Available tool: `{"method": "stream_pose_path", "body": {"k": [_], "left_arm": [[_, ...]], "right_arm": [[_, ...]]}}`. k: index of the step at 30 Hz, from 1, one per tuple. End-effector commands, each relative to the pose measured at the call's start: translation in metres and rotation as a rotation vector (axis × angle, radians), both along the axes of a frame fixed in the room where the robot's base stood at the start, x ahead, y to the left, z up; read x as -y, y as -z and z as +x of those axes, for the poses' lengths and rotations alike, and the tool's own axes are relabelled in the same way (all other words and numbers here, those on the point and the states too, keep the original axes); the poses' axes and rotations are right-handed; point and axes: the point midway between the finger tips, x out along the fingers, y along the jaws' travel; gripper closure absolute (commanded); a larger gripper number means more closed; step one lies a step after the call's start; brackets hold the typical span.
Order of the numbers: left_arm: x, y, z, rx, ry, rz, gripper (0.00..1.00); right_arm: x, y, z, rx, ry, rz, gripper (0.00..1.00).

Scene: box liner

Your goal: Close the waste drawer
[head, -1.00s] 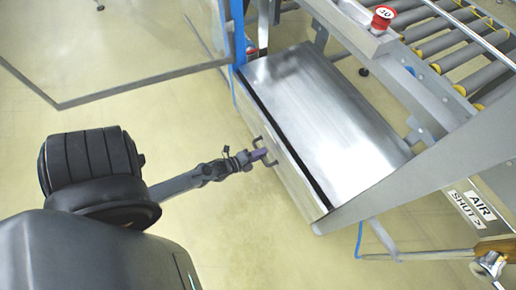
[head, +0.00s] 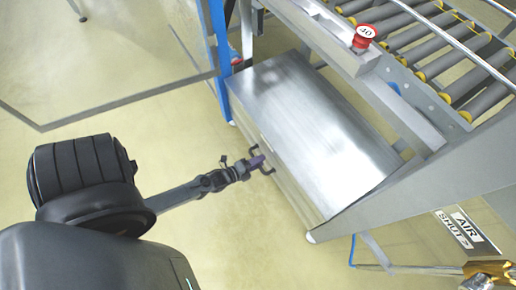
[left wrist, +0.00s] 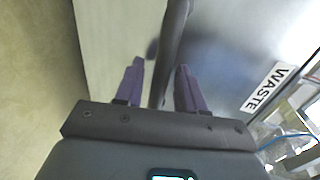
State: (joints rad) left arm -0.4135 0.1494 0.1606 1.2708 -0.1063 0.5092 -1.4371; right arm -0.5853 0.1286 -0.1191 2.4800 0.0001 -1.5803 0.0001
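The waste drawer (head: 287,192) is the front of the low metal cabinet, under a shiny flat top. In the head view its front sits close against the cabinet, with no dark gap showing along the top edge. Its handle (left wrist: 174,42) runs between the two purple fingers of my left gripper (left wrist: 158,86) in the left wrist view. The fingers stand apart, with space visible beside the handle. In the head view my left gripper (head: 257,162) is at the handle from the left.
A WASTE label (left wrist: 268,88) is on the grey metal at right in the wrist view. A roller conveyor (head: 440,45) with a red button (head: 367,38) stands above right. A clear panel door (head: 100,60) hangs at upper left. Floor is free left of the cabinet.

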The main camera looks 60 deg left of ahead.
Motion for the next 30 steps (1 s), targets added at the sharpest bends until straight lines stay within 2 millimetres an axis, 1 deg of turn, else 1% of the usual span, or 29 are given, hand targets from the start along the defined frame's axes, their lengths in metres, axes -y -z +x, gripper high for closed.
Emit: {"method": "stream_pose_path", "body": {"k": [5,12,15,19,24,30], "left_arm": [[0.001,-0.006,-0.016,-0.004,0.001,0.000,0.61],[0.003,-0.015,-0.056,-0.003,0.002,0.000,0.61],[0.003,-0.018,-0.073,-0.003,0.000,0.001,0.61],[0.004,-0.020,-0.089,-0.002,0.001,0.000,0.61],[0.005,-0.021,-0.101,0.000,0.001,0.001,0.61],[0.005,-0.021,-0.105,0.000,0.000,0.001,0.61]], "right_arm": [[-0.001,-0.012,0.001,0.002,0.002,0.004,0.58],[-0.003,-0.035,0.002,0.006,0.005,0.010,0.58],[-0.003,-0.042,0.002,0.005,0.007,0.013,0.58],[-0.003,-0.048,0.002,0.005,0.007,0.013,0.58],[-0.003,-0.052,0.002,0.005,0.007,0.013,0.58],[-0.003,-0.052,0.002,0.006,0.005,0.010,0.58]]}}
